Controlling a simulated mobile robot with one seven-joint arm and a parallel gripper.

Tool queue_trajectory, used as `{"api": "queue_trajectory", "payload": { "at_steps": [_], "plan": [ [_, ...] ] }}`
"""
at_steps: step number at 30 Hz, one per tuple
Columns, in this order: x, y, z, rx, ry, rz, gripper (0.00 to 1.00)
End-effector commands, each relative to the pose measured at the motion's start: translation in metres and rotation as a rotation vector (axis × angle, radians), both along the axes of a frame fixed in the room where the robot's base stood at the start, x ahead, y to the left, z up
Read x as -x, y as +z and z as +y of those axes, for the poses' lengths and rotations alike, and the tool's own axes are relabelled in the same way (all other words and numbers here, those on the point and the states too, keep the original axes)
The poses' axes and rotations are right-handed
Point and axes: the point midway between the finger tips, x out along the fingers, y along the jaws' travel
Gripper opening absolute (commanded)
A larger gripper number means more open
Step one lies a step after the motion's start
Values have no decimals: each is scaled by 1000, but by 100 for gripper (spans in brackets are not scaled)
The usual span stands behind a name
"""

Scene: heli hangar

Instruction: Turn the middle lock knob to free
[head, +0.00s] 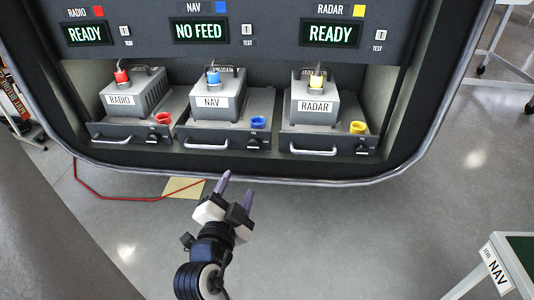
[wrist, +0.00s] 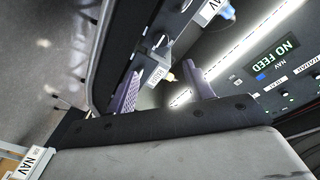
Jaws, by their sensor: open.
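The middle lock knob (head: 253,143) is a small dark knob at the right of the NAV tray's front (head: 225,137) in the head view. Its setting is too small to read. The grey NAV unit (head: 222,109) sits on that tray with a blue plug (head: 213,78) on top, and a blue socket (head: 258,122) is above the knob. My gripper (head: 235,190) is open and empty, below and in front of the NAV tray, apart from it. Its two fingers show in the wrist view (wrist: 162,88). I cannot make out the middle knob there.
The RADIO unit (head: 134,97) and RADAR unit (head: 313,107) sit on trays at either side. The NAV display (head: 199,31) reads NO FEED; the others read READY. The bay's lower rim (head: 270,179) runs below the trays. A NAV-labelled table (head: 515,262) stands at lower right.

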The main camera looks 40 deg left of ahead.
Motion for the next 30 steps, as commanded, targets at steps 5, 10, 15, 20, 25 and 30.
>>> {"api": "queue_trajectory", "payload": {
  "at_steps": [5,10,15,20,25,30],
  "plan": [
    [-9,-5,4,-6,-3,-3,52],
    [-18,-5,8,-6,-1,-5,52],
    [-35,4,16,2,-1,-4,52],
    [-68,4,31,2,-1,-2,52],
    [-97,4,45,1,1,-2,52],
    [-116,2,54,0,4,-2,52]
  ]
}}
